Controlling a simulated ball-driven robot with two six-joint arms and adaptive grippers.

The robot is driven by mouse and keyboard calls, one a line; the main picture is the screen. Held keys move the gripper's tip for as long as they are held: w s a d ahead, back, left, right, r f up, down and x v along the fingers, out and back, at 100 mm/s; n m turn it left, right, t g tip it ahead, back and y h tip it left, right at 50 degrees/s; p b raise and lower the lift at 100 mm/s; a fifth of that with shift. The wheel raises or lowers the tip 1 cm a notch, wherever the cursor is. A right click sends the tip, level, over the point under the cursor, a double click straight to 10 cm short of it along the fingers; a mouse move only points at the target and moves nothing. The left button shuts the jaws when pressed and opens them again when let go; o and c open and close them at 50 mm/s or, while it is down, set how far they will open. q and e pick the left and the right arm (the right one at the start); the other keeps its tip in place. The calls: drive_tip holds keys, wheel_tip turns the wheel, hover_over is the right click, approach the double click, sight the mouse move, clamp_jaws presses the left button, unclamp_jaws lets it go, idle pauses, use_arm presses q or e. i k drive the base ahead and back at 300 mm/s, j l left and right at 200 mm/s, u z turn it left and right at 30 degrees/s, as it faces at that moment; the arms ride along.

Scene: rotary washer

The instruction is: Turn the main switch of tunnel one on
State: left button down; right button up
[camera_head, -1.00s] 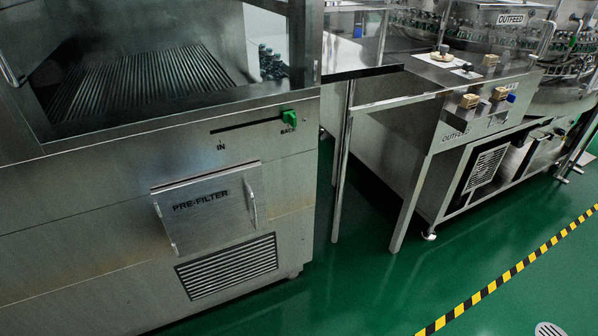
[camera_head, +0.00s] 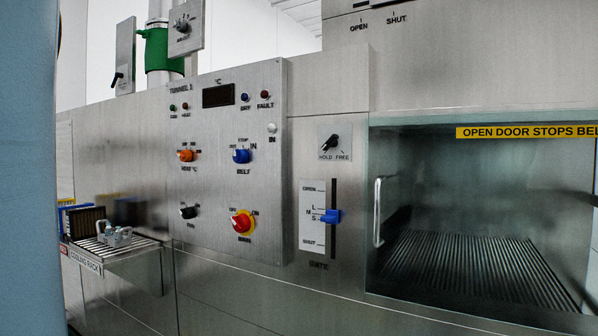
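The control panel labelled TUNNEL 1 (camera_head: 215,130) is on the steel front of the machine, left of the middle. The main switch (camera_head: 241,222) is a red rotary knob on a yellow round plate at the panel's lower right. It has small marks at its upper left and upper right that look like OFF and ON. Its handle seems to lean to the upper left, but it is too small to be sure. Neither of my grippers is in view, and nothing covers the switch.
A blue belt knob (camera_head: 241,156), an orange heat knob (camera_head: 187,156) and a black knob (camera_head: 188,212) sit close to the switch. A blue slider (camera_head: 331,216) and an open tunnel chamber (camera_head: 480,250) are to the right. A cooling rack (camera_head: 118,252) juts out at left.

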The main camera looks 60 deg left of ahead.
sight(241, 223)
drive_tip(key=u, duration=2.35)
drive_tip(key=i+j+z, duration=0.2)
drive_tip(key=i+j, duration=0.2)
drive_tip(key=j, duration=0.25)
drive_tip(key=i+j+z, duration=0.1)
drive_tip(key=j, duration=0.2)
drive_tip(key=i+j+z, duration=0.15)
drive_tip(key=j, duration=0.25)
drive_tip(key=i+j+z, duration=0.1)
drive_tip(key=i+j, duration=0.15)
drive_tip(key=i+j+z, duration=0.1)
drive_tip(key=j, duration=0.4)
